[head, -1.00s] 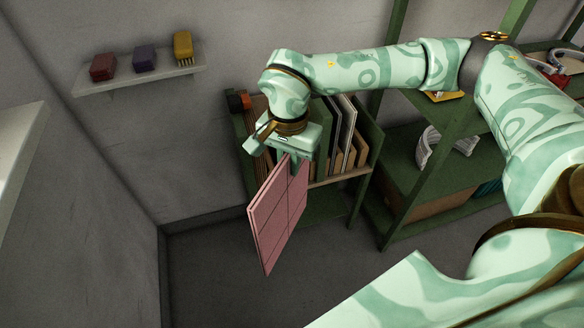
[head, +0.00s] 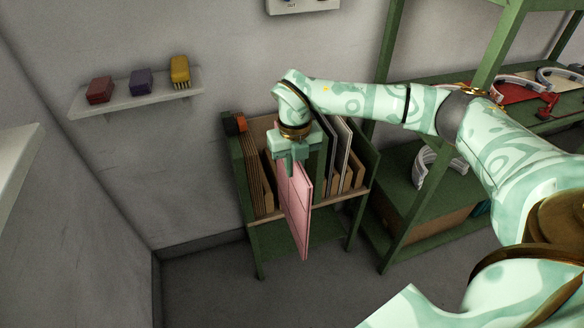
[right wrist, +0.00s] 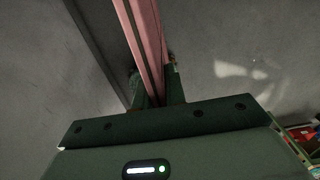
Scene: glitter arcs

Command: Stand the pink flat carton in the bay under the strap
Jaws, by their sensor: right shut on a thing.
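The pink flat carton (head: 296,205) hangs upright in my right gripper (head: 292,160), its narrow edge turned mostly toward the head camera. The gripper is shut on its top edge. In the right wrist view the carton (right wrist: 147,45) runs up between the two fingers (right wrist: 158,92). The carton is in front of a green rack (head: 238,170) with upright boards in it. Flat brown boards (head: 256,175) stand at the rack's left, and pale and dark panels (head: 343,145) stand at its right. The gripper and carton hide the rack's middle. I cannot make out the strap. My left gripper is not in view.
The floor (head: 210,285) in front is clear.

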